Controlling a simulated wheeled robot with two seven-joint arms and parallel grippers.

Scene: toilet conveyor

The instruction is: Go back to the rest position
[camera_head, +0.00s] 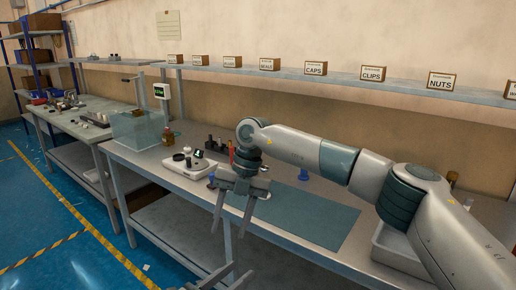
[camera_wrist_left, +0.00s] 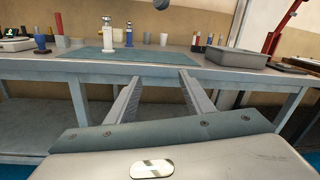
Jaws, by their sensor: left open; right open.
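My left gripper (camera_wrist_left: 161,75) is open and empty in the left wrist view, its two fingers apart and pointing at the front of the workbench. In the head view only part of my left gripper (camera_head: 238,271) shows, at the bottom edge. My right gripper (camera_head: 231,224) is open and empty, fingers pointing down, in front of the bench edge near the teal mat (camera_head: 310,216). Its arm comes in from the right across the bench. The teal mat also shows in the left wrist view (camera_wrist_left: 150,54).
The workbench holds a white scale (camera_head: 188,163), a clear box (camera_head: 137,129) and a grey tray (camera_head: 395,250), partly hidden by my right arm. The tray also shows in the left wrist view (camera_wrist_left: 240,57). A shelf (camera_head: 340,80) with labelled boxes runs above. Blue floor at left is mostly free.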

